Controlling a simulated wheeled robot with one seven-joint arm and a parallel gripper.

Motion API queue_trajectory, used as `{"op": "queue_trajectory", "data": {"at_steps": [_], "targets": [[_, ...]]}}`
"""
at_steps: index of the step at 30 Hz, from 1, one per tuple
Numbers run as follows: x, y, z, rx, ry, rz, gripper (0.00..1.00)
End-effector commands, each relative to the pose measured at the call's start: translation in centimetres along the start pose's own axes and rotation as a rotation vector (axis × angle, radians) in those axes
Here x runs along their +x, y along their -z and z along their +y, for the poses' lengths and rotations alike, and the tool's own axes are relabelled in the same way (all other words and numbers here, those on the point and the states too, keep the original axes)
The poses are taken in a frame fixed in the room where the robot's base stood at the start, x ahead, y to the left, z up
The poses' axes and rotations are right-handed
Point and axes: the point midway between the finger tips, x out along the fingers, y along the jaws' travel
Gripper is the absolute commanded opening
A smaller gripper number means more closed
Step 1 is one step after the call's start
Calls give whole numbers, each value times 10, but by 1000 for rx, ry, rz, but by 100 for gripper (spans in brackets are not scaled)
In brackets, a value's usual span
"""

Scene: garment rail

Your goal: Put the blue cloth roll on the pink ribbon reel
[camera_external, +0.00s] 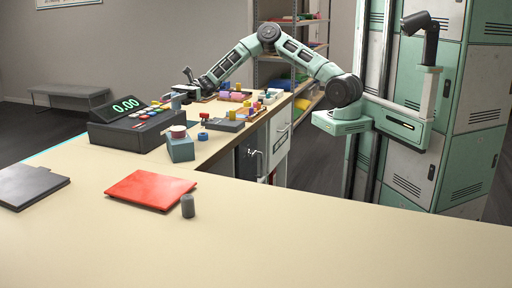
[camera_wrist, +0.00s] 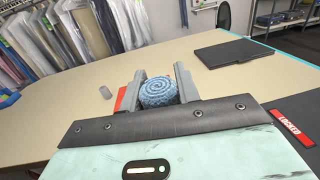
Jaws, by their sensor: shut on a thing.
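The blue cloth roll (camera_wrist: 158,92), a spiral of knitted cloth, sits between the two grey fingers of my gripper (camera_wrist: 160,90) in the wrist view. The fingers press on it from both sides. In the external view my gripper (camera_external: 182,97) is at the far end of the arm, over the far counter behind the cash register, and is too small to show the roll clearly. No pink ribbon reel shows in the wrist view. In the external view a small pinkish round thing (camera_external: 178,131) tops a blue-grey box; I cannot tell whether it is the reel.
The cash register (camera_external: 135,125) stands beside the blue-grey box (camera_external: 181,149). Several small coloured things crowd the far counter below the arm. A red folder (camera_external: 151,189), a grey cylinder (camera_external: 188,206) and a dark folder (camera_external: 30,186) lie on the near counter, otherwise clear.

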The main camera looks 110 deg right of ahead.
Motion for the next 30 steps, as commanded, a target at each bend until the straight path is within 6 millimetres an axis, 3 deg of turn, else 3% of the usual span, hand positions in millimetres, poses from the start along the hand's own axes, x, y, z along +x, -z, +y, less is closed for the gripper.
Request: {"op": "queue_trajectory", "data": {"at_steps": [4, 18, 29, 30], "targets": [[1, 25, 1, 4, -1, -1, 11], [1, 72, 1, 2, -1, -1, 11], [1, 78, 1, 0, -1, -1, 11], [1, 78, 1, -1, -1, -1, 37]]}}
